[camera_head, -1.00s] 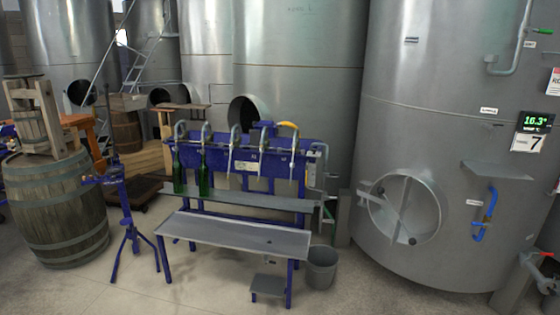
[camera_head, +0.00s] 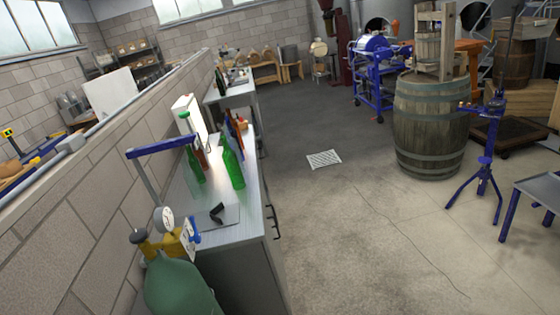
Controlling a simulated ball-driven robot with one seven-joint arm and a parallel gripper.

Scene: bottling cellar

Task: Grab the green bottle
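A green bottle (camera_head: 232,166) stands upright on the steel counter (camera_head: 242,226) at left centre. A second green bottle (camera_head: 195,165) stands just left of it, partly behind the blue bar of a stand. Brown or orange bottles (camera_head: 235,136) stand close behind them. My gripper is not in view, so its state and its distance from the bottles do not show.
A large green gas cylinder (camera_head: 178,287) with a gauge stands at the counter's near end. A low block wall (camera_head: 110,172) runs along the left. A barrel (camera_head: 430,125) and a blue tripod stand (camera_head: 484,165) are at right. The floor between is open, with a drain grate (camera_head: 324,159).

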